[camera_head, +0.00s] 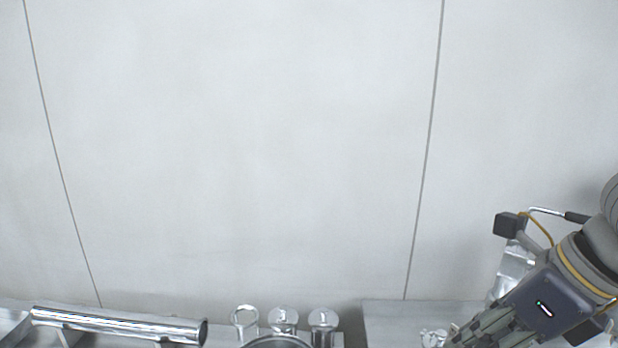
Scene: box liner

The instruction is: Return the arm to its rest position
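My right gripper (482,336) comes in from the right and is in the lower right corner of the head view. It points down and to the left, low over a grey metal surface (392,318). Its fingers run off or close to the bottom edge, so I cannot tell whether they are open or shut. Whether it holds anything is hidden. My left arm and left gripper are not in view.
A shiny metal tube (120,323) lies at the lower left. Several shiny round-topped metal parts (284,318) stand at the bottom middle. Crumpled shiny material (512,268) shows behind my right gripper. A pale panelled wall (240,150) fills the rest.

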